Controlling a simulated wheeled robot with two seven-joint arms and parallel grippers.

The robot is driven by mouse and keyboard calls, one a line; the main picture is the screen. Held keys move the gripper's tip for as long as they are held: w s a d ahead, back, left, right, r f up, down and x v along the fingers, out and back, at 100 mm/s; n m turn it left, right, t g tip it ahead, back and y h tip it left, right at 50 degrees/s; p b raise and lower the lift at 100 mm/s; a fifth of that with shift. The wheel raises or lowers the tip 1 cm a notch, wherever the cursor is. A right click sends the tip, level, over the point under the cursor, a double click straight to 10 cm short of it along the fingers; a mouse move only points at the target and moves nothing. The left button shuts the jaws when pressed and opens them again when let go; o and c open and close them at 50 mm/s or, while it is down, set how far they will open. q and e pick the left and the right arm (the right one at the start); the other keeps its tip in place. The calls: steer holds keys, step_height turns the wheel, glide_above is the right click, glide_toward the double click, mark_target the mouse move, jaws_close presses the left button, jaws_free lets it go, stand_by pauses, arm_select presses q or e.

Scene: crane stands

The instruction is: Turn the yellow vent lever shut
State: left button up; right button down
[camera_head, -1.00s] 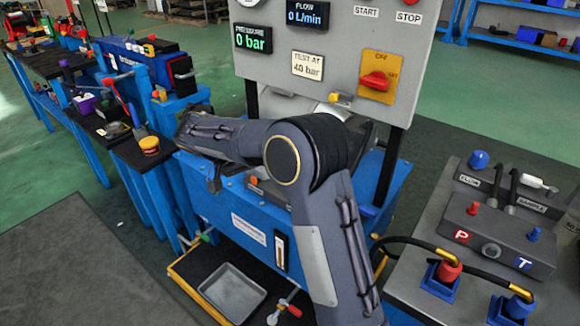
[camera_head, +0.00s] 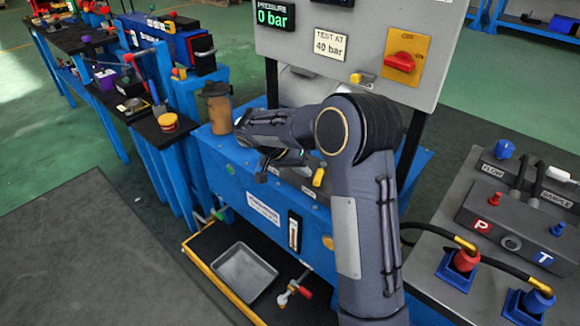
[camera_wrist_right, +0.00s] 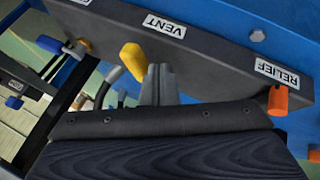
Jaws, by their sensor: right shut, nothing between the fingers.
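The yellow vent lever (camera_wrist_right: 133,60) shows in the right wrist view below the VENT label (camera_wrist_right: 165,25) on a dark block. Its yellow grip also shows in the head view (camera_head: 318,177), just right of my right wrist. My right gripper (camera_wrist_right: 159,85) is shut and empty. Its grey fingertips are close beside the lever, on its right in the wrist view; I cannot tell whether they touch it. My arm hides much of the block in the head view. My left gripper is not in view.
An orange RELIEF knob (camera_wrist_right: 277,100) sits on the same block. The panel (camera_head: 375,45) with a red switch (camera_head: 400,61) stands behind my arm. A brown cylinder (camera_head: 219,112) stands left of my wrist. A grey tray (camera_head: 244,271) lies low in front.

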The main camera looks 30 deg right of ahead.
mark_target(315, 177)
steer(key=shift+s+d, duration=0.2)
steer(key=shift+s, duration=0.05)
steer(key=shift+s+d+n+t+b, duration=0.1)
steer(key=shift+s+n+t+b, duration=0.25)
steer(key=shift+n+b, duration=0.2)
steer(key=s+n+t+b, duration=0.1)
steer(key=n+t+b, duration=0.1)
steer(key=shift+s+d+f+n, duration=0.2)
steer(key=shift+s+d+n, duration=0.15)
steer(key=shift+s, duration=0.05)
steer(key=n+b, duration=0.1)
steer(key=s+d+n+t+b, duration=0.1)
steer(key=shift+s+n+t, duration=0.25)
steer(key=shift+n, duration=0.05)
steer(key=n, duration=0.1)
steer(key=s+d+n+t+y+b, duration=0.1)
steer(key=shift+d+r+n+t, duration=0.2)
steer(key=shift+d+n+t, duration=0.1)
steer(key=n, duration=0.1)
steer(key=d+n+t+y, duration=0.1)
steer(key=n, duration=0.1)
steer(key=shift+s+d, duration=0.3)
steer(key=shift+s, duration=0.1)
steer(key=shift+s+d, duration=0.1)
steer(key=shift+d, duration=0.3)
